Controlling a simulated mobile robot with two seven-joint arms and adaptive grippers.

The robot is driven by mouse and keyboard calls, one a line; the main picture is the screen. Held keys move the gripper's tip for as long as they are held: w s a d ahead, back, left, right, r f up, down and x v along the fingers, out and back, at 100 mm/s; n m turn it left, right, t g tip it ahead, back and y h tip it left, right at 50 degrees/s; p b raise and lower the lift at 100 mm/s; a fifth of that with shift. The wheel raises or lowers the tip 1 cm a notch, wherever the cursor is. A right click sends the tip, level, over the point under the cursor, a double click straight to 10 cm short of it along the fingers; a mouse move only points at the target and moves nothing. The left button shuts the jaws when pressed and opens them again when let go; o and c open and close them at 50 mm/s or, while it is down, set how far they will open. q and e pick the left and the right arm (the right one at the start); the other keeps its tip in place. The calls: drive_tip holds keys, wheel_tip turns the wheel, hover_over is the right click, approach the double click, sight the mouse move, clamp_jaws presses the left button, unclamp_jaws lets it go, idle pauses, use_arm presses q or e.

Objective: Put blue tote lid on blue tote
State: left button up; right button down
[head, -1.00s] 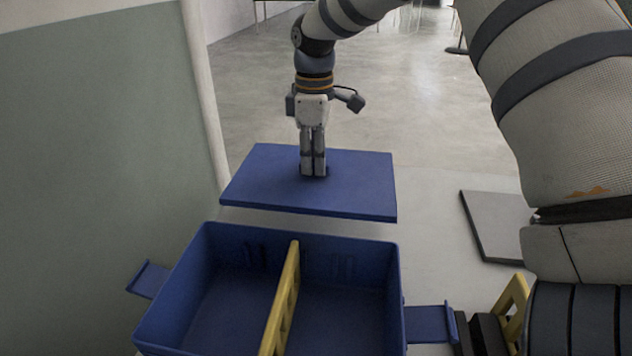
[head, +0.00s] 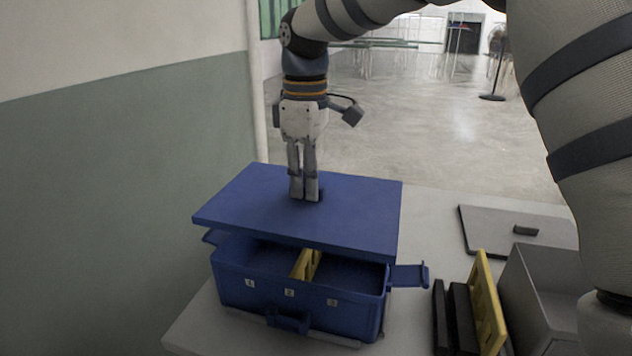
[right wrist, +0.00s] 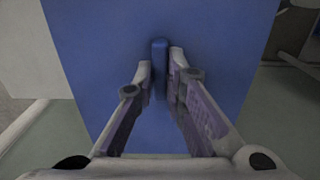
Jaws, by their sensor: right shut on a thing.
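My right gripper (head: 305,192) is shut on the handle of the blue tote lid (head: 350,210) and holds the lid above the blue tote (head: 350,314). The right wrist view shows the fingers (right wrist: 160,75) on either side of the lid's raised blue handle (right wrist: 159,62). The lid covers the far part of the tote from sight, and a gap shows between the lid and the tote's front. The tote stands open below, with a yellow divider (head: 306,264) inside and latch flaps folded out, one at its right side (head: 409,276). My left gripper does not show.
A grey lid (head: 520,230) lies on the table to the right. A grey bin (head: 545,290), a yellow divider (head: 487,305) and black parts (head: 455,315) stand right of the tote. A wall (head: 110,200) is close on the left.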

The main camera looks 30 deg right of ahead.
sight(307, 203)
drive_tip(key=f, duration=0.4)
drive_tip(key=shift+w+d+f, duration=0.15)
drive_tip(key=shift+w+f, duration=0.05)
drive_tip(key=shift+f, duration=1.2)
drive_tip(key=shift+f, duration=0.45)
idle(0.6)
drive_tip(key=shift+f, duration=0.25)
drive_tip(key=shift+f, duration=0.2)
idle(0.4)
drive_tip(key=c, duration=1.6)
unclamp_jaws()
